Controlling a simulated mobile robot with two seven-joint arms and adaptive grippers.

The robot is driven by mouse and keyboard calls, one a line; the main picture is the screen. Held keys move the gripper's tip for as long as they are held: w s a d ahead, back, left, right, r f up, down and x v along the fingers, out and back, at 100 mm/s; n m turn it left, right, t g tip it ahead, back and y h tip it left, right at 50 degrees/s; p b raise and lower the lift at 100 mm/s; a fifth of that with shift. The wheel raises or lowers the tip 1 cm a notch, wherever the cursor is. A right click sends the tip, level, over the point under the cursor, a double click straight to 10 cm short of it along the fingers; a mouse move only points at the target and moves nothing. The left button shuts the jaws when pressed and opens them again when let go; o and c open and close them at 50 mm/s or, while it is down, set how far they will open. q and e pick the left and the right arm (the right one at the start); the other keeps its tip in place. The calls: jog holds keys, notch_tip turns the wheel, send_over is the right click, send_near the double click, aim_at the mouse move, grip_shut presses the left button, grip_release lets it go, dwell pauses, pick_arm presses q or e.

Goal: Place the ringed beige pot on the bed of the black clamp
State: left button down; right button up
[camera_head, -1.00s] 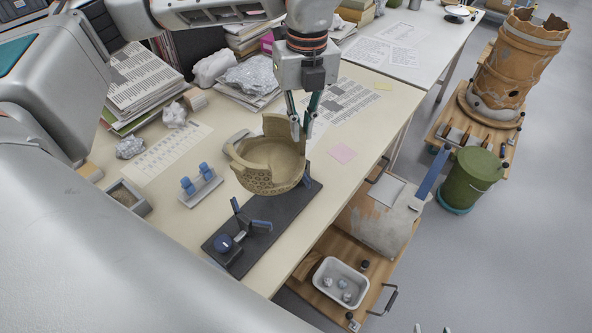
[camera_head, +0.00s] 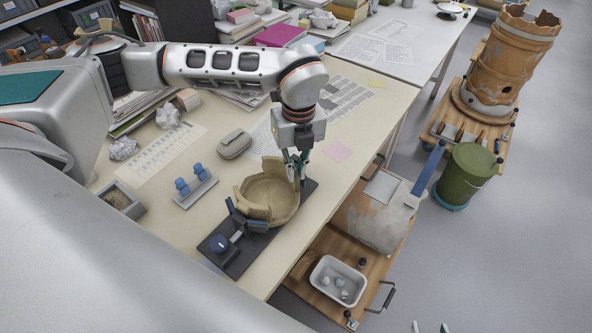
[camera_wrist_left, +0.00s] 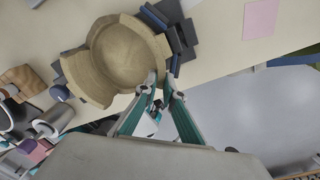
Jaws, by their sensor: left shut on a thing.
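The ringed beige pot (camera_head: 268,200), with a broken, stepped rim, is over the black clamp (camera_head: 252,248), between its blue-lined jaws. In the left wrist view the pot (camera_wrist_left: 128,55) shows from above, with a clamp jaw (camera_wrist_left: 178,35) close by its right side. My left gripper (camera_head: 297,172) is shut on the pot's wall at its right side; its fingertips also show in the left wrist view (camera_wrist_left: 160,88). The pot hides the bed below it, so I cannot tell whether they touch. My right gripper (camera_head: 430,328) shows only two separated tips at the bottom edge, empty.
A grey rounded case (camera_head: 235,143) lies behind the pot, and a rack with blue-topped pieces (camera_head: 195,190) stands to its left. A pink note (camera_head: 337,150) lies to the right. A wooden cart with a white tub (camera_head: 338,282) stands beside the table's right edge.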

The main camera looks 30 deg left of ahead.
pick_arm(q)
jog(key=shift+f, duration=0.3)
jog(key=c, duration=2.2)
grip_release()
jog(key=shift+o, duration=0.2)
notch_tip(320, 180, up, 12)
jog(key=shift+d, duration=0.15)
